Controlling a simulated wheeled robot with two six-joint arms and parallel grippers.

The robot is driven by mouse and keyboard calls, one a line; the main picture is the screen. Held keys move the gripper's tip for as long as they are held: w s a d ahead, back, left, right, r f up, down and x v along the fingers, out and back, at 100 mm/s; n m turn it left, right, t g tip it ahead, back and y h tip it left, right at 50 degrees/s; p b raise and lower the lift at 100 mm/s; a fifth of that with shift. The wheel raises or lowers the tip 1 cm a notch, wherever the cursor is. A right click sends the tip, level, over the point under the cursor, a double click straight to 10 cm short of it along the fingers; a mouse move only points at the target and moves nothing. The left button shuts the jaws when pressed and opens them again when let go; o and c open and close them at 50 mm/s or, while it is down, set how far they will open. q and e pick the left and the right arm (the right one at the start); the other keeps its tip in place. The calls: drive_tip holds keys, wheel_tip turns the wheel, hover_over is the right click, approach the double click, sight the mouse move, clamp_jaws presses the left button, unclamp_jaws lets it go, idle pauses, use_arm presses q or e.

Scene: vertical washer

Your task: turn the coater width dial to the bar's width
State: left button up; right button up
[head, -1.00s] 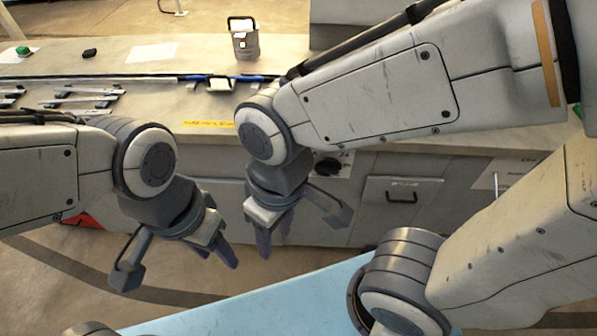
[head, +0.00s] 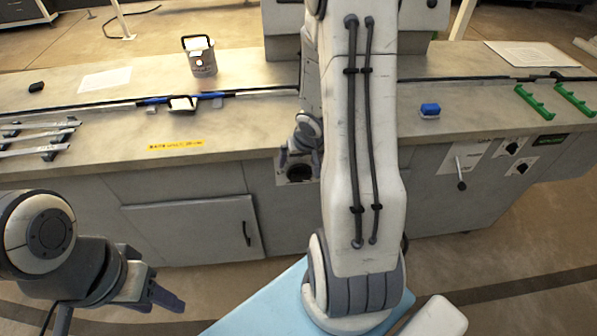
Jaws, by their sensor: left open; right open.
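A dark round dial (head: 298,173) sits on a pale plate on the front of the bench, partly hidden by my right gripper. Its pointer and markings are not readable. My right gripper (head: 300,160) is open, its fingers pointing down just in front of or above this dial; contact cannot be told. My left gripper (head: 158,296) is open and empty at the lower left, well away from the bench front. Two black knobs (head: 515,146) sit on white plates further right; which dial sets the coater width cannot be read. Several metal bars (head: 38,138) lie at the bench's left.
The long bench (head: 240,125) carries a rail with blue parts, a metal canister (head: 201,60), a blue block (head: 430,109) and green racks (head: 534,103). A lever (head: 460,178) juts from the front. A cabinet door (head: 195,228) has a black handle. My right arm covers the middle.

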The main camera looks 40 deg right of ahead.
sight(301, 177)
drive_tip(key=shift+m, duration=0.7)
drive_tip(key=d+f+b, duration=0.1)
drive_tip(key=f, duration=0.2)
drive_tip(key=w+d+f+b, duration=0.1)
drive_tip(key=f+b, duration=0.1)
drive_tip(key=f, duration=0.2)
drive_tip(key=w+d+f+b, duration=0.1)
drive_tip(key=f, duration=0.3)
drive_tip(key=shift+w+d+b, duration=0.25)
drive_tip(key=shift+d+b, duration=0.05)
drive_tip(key=shift+b, duration=0.1)
drive_tip(key=shift+w+f, duration=0.2)
drive_tip(key=shift+f, duration=0.2)
